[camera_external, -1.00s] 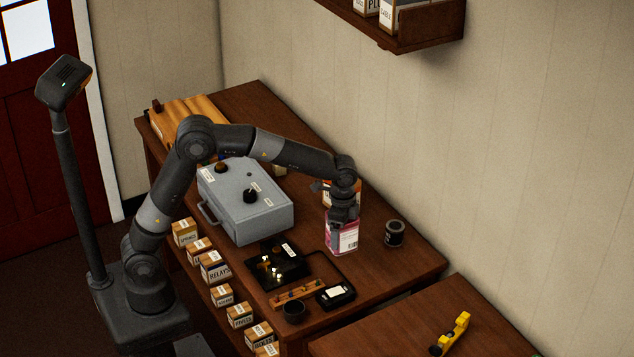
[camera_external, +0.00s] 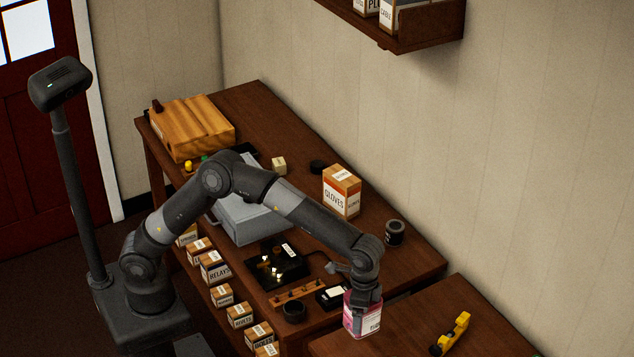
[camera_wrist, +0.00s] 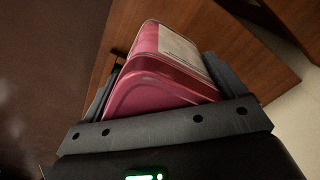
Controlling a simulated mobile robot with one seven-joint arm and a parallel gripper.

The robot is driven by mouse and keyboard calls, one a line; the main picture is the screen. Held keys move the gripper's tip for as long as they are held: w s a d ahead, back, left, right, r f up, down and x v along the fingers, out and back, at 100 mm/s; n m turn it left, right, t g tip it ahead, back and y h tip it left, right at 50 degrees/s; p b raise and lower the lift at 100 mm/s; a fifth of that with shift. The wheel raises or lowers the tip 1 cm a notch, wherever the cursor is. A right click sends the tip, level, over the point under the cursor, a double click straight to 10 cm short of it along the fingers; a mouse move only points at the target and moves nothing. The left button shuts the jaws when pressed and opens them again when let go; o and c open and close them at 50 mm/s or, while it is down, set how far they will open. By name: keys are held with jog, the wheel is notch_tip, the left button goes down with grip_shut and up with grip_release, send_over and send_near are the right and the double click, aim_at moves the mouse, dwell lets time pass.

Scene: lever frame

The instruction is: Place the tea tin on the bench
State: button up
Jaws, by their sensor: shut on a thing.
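The tea tin (camera_external: 362,316) is a pink box with a pale label. My gripper (camera_external: 366,294) is shut on it from above. In the external view the tin is upright over the left part of the near right bench (camera_external: 405,325); I cannot tell whether its base touches the wood. In the wrist view the pink tin (camera_wrist: 160,75) sits between the two dark fingers of my gripper (camera_wrist: 155,95), with brown wood beyond it. The fingertips partly cover the tin's sides.
A yellow tool (camera_external: 452,334) lies on the near right bench. The longer table holds a gloves box (camera_external: 341,190), a dark can (camera_external: 395,232), a grey case (camera_external: 245,220), a black tray (camera_external: 277,266) and a wooden box (camera_external: 192,128). The near bench between tin and tool is clear.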

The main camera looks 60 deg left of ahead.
jog(key=shift+s+d, duration=0.35)
jog(key=shift+d, duration=0.15)
jog(key=shift+w+a+f, duration=0.65)
jog(key=shift+w+f, duration=1.15)
jog(key=shift+w, duration=0.05)
jog(key=shift+w+a+f, duration=0.7)
jog(key=shift+w+f, duration=1.1)
jog(key=shift+f, duration=0.05)
jog(key=shift+w+a+f, duration=0.65)
jog(key=shift+w+f, duration=1.15)
jog(key=shift+w, duration=0.05)
jog(key=shift+f, duration=0.2)
jog(key=o, duration=0.9)
